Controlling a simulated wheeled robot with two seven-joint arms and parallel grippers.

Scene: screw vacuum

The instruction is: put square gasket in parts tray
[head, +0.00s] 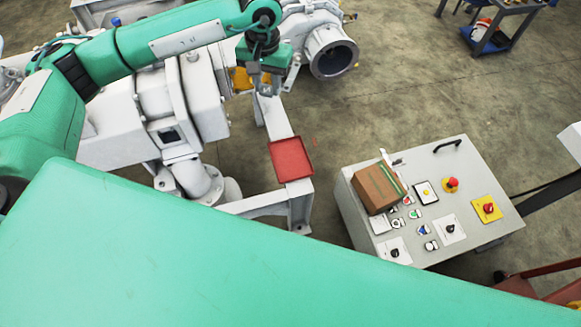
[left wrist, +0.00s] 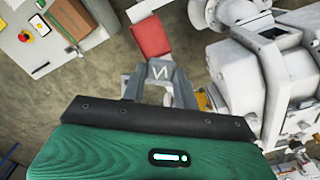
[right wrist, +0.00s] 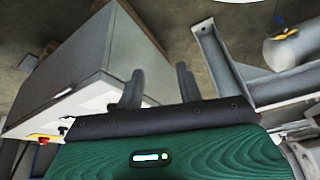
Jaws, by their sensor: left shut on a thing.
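My left gripper (head: 268,84) is shut on a small grey piece, which I take to be the square gasket (left wrist: 160,72). It has a pale, angular mark and sits between the two fingers in the left wrist view. The gasket is hard to make out in the head view. The red parts tray (head: 291,158) lies on a white frame beam, below and slightly right of the left gripper in the head view. It also shows beyond the fingers in the left wrist view (left wrist: 150,37). My right gripper (right wrist: 160,84) has its fingers apart and nothing between them.
The white vacuum machine (head: 155,105) stands at the left, its round flange (head: 333,53) behind the left gripper. A grey control cabinet (head: 440,180) with buttons and a cardboard box (head: 378,188) stands right of the tray. Open floor lies behind the cabinet.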

